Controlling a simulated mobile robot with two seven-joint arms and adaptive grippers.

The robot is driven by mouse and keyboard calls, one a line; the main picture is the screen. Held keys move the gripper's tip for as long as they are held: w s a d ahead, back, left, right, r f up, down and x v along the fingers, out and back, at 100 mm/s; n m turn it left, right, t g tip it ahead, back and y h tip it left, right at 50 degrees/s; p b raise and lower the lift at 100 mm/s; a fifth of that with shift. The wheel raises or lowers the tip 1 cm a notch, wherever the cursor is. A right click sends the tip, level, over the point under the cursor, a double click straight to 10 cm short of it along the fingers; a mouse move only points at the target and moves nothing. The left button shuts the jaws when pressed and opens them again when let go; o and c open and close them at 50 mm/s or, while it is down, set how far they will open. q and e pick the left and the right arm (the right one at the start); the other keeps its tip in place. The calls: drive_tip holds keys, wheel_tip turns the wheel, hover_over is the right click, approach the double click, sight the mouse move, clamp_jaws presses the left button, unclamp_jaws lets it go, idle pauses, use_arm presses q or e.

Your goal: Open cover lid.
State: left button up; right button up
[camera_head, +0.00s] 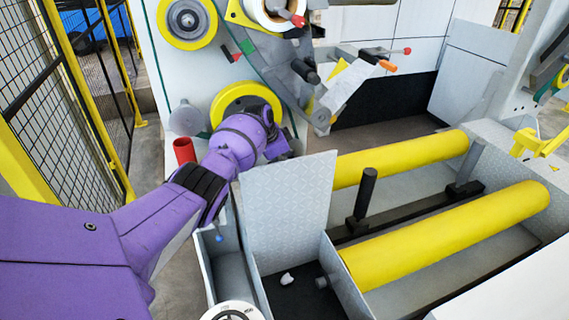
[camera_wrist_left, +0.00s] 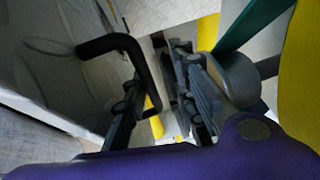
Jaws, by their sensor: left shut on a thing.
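The cover lid (camera_head: 288,205) is a light grey patterned plate. In the head view it stands raised, close to upright, at the left edge of the open bay with the yellow rollers. My purple left arm reaches in from the left, and my left gripper (camera_head: 280,146) is at the lid's upper left edge, partly hidden by my wrist. In the left wrist view a bent black handle (camera_wrist_left: 116,42) runs between the dark fingers of my left gripper (camera_wrist_left: 157,75), which is shut on it. My right gripper is not in view.
Two yellow rollers (camera_head: 450,236) lie in the bay, with a black upright post (camera_head: 365,192) between them. A small white object (camera_head: 287,279) lies on the dark floor below the lid. A red cylinder (camera_head: 184,150) and yellow wheels are close to my arm. A mesh fence (camera_head: 60,110) stands left.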

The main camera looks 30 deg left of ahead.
use_arm(q)
drive_tip(key=shift+s+f, duration=0.25)
drive_tip(key=shift+f, duration=0.2)
drive_tip(key=v, duration=1.2)
drive_tip(key=shift+w+r, duration=0.2)
drive_tip(key=shift+r, duration=0.25)
drive_tip(key=shift+f, duration=0.1)
